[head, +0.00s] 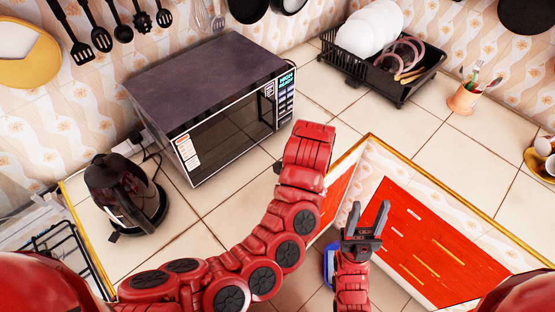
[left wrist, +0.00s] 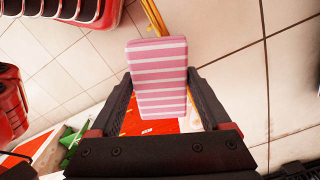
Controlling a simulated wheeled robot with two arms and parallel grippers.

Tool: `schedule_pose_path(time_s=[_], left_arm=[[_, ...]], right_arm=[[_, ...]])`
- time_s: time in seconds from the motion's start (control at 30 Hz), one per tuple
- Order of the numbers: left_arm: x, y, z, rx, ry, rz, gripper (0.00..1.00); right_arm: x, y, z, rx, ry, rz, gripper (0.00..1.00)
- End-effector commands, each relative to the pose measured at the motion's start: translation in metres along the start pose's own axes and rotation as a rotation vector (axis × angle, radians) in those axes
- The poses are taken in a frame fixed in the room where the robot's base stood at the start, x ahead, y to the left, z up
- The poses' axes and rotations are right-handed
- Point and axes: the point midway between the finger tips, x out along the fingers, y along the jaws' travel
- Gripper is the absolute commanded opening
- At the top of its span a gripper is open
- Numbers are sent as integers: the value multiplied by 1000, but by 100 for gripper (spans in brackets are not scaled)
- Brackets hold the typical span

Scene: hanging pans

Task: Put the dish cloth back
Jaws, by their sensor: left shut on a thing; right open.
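The dish cloth (left wrist: 157,98) is a folded pink block with white stripes. In the left wrist view it sits between the two dark fingers of my left gripper (left wrist: 158,76), which is shut on it. The tiled counter shows behind it. In the head view the cloth and the left gripper are hidden by my left arm, whose end is over the counter in front of the microwave. My right gripper (head: 369,208) is open and empty, in front of the red cabinet at the counter's inner corner.
The microwave (head: 213,110) stands at the back and a black kettle (head: 126,192) at the left. A black dish rack (head: 347,66) with white plates (head: 366,30) is at the back right. A utensil cup (head: 463,99) stands farther right. Counter tiles (head: 325,100) right of the microwave are clear.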

Motion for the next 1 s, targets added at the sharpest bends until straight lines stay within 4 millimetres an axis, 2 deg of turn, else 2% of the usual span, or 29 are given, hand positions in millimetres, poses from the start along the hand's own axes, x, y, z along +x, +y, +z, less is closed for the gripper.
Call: schedule_pose_path(time_s=[0.03,0.2,0.3,0.37,0.47,0.7,0.9,1.0], left_arm=[[-1,-18,4,-4,-5,-10,11],[5,-63,10,-4,-5,-7,11],[8,-86,13,-3,-7,-7,11],[3,-96,14,0,-8,-8,11],[6,-111,16,-3,-6,-2,11],[11,-130,16,3,-5,-3,11],[12,-135,17,-1,-2,0,11],[20,-134,18,1,-6,3,11]], right_arm=[[0,0,0,0,0,0,50],[-5,0,1,0,0,0,50],[-9,0,2,0,0,0,50],[0,0,0,0,0,0,50],[6,0,-1,0,0,0,50],[9,0,-1,0,0,0,50],[11,0,-2,0,0,0,50],[19,1,-3,0,0,0,50]])
